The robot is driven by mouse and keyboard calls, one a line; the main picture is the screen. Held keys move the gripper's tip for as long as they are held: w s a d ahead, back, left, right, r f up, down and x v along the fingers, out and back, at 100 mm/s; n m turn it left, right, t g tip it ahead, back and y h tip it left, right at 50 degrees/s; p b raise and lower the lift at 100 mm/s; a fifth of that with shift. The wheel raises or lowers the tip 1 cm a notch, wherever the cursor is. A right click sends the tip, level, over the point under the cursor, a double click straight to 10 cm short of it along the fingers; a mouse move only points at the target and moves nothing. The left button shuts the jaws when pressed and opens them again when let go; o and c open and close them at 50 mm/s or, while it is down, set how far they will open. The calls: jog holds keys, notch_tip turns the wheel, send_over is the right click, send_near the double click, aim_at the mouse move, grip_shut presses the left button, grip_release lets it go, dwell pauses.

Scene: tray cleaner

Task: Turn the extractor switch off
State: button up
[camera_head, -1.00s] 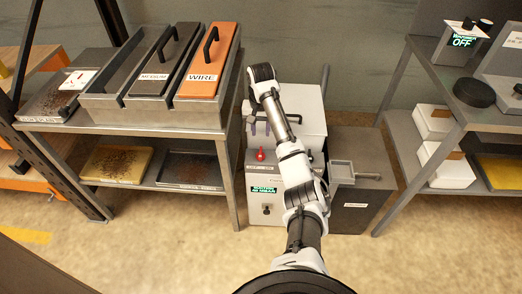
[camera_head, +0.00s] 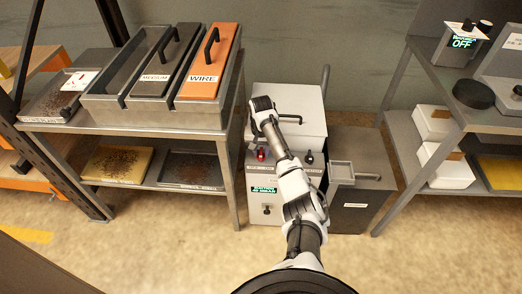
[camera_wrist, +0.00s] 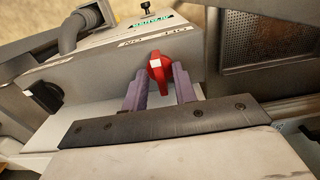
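The red rotary switch (camera_head: 261,154) is on the sloped top front of the grey extractor box (camera_head: 285,215). In the wrist view the red switch (camera_wrist: 157,70) has a white mark on its handle, with ON and OFF lettering on the panel beyond it. My gripper (camera_wrist: 160,88) has its two purple fingers apart, one on each side of the switch. The fingers look open; whether either touches the switch I cannot tell. In the head view my wrist hides most of the gripper.
A green-lit sign (camera_head: 263,190) is on the box front, and a black knob (camera_head: 308,157) is right of the switch. A dark bin (camera_head: 358,205) stands close on the right. A metal shelf (camera_head: 130,125) with trays is at left, another shelf (camera_head: 480,125) at right.

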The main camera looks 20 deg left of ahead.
grip_shut()
jog(key=shift+n, duration=0.4)
jog(key=n+p, duration=0.1)
jog(key=n, duration=0.1)
jog(key=shift+r+n, duration=0.1)
jog(key=shift+n, duration=0.3)
jog(key=n+p, duration=0.1)
jog(key=n, duration=0.3)
jog(key=shift+n, duration=0.3)
jog(key=n+p, duration=0.1)
jog(key=n, duration=0.8)
jog(key=shift+n, duration=0.3)
